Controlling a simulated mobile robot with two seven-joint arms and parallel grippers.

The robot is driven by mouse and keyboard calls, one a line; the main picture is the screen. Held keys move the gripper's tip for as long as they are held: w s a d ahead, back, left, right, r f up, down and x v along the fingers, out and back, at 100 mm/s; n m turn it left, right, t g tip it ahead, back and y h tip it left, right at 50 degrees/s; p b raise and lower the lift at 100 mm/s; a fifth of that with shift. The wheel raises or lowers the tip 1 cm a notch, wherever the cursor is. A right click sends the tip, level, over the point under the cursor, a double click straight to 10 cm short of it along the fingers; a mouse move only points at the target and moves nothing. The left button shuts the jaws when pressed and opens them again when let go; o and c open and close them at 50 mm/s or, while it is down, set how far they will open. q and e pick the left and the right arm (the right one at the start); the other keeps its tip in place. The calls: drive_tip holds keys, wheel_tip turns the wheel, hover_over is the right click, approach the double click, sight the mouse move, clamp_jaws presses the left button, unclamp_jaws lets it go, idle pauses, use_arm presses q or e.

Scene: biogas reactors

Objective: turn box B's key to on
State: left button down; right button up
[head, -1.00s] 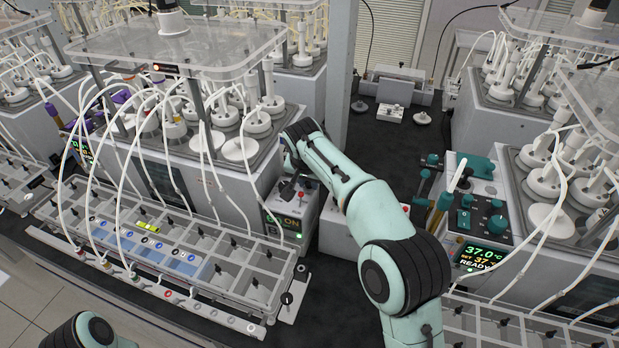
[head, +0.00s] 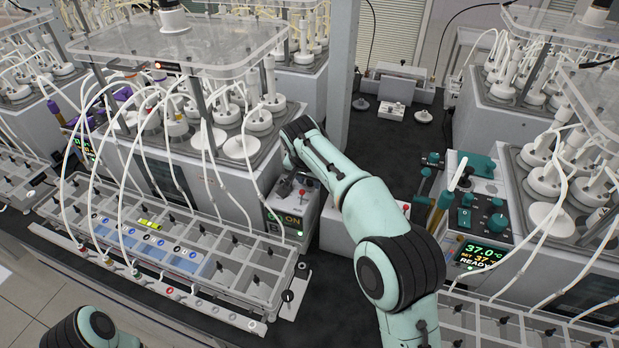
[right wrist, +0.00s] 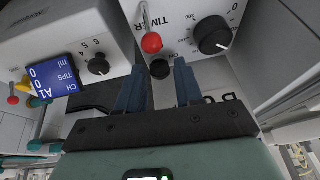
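The knob is on a panel marked TIMER (right wrist: 185,35). Contact cannot be told. My left gripper is out of view.
In the right wrist view, a red-tipped lever (right wrist: 152,42) and a black dial (right wrist: 212,35) sit close to the knob. A second box with a blue display (right wrist: 55,80) stands to the left. White tubes (head: 235,190) arch over the tray beside the control box.

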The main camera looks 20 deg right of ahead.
drive_tip(key=shift+r, duration=0.15)
